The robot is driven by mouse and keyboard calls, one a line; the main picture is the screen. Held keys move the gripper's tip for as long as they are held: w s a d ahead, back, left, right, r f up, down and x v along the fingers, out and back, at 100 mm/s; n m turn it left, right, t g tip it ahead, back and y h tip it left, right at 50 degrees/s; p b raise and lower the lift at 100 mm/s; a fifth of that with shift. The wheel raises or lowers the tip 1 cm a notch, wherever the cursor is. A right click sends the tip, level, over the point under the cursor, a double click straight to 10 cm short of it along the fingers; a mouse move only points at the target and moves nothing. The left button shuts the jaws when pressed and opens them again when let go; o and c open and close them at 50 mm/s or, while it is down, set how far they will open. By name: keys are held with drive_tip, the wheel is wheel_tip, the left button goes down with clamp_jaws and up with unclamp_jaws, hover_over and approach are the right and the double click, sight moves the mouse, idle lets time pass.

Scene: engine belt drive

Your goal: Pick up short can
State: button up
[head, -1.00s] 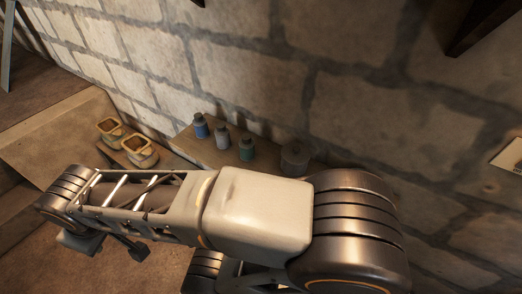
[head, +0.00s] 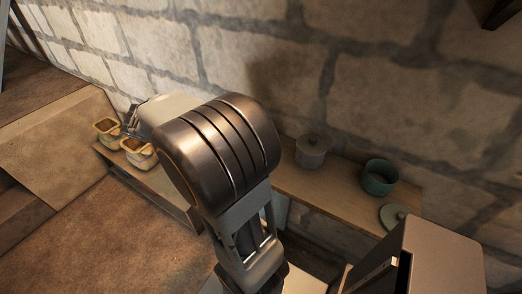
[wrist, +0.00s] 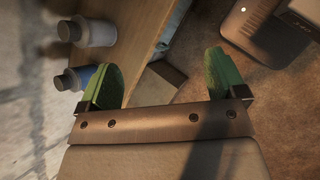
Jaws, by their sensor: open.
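In the wrist view my gripper (wrist: 163,78) is open, with two green fingers spread apart and nothing between them. A pale grey can with a dark cap (wrist: 95,33) and a blue can with a dark cap (wrist: 84,77) stand on the wooden shelf, left of the fingers. The blue can is close to the left finger; whether they touch I cannot tell. Which can is the short one is not clear. In the head view my arm hides the cans and most of the gripper.
The wooden shelf (head: 326,191) along the stone wall carries a lidded grey pot (head: 312,151), a teal pot (head: 378,177) and a round lid (head: 395,216). Two yellowish containers (head: 139,152) stand at its left end.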

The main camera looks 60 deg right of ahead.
drive_tip(key=s+d+f+n+g+h, duration=0.1)
drive_tip(key=d+f, duration=0.1)
drive_tip(key=d, duration=0.3)
drive_tip(key=s+d+f+n+g+h+b, duration=0.1)
drive_tip(key=d+f+g, duration=0.1)
drive_tip(key=d, duration=0.3)
drive_tip(key=d+f+n+g+h+b, duration=0.1)
drive_tip(key=d+f, duration=0.2)
drive_tip(key=d, duration=0.2)
drive_tip(key=shift+s+d+f+g+h, duration=0.1)
drive_tip(key=shift+s+d+g+h, duration=0.2)
drive_tip(key=shift+s+g, duration=0.1)
drive_tip(key=shift+x, duration=3.2)
drive_tip(key=shift+f, duration=0.1)
drive_tip(key=shift+c, duration=0.3)
drive_tip(key=c, duration=1)
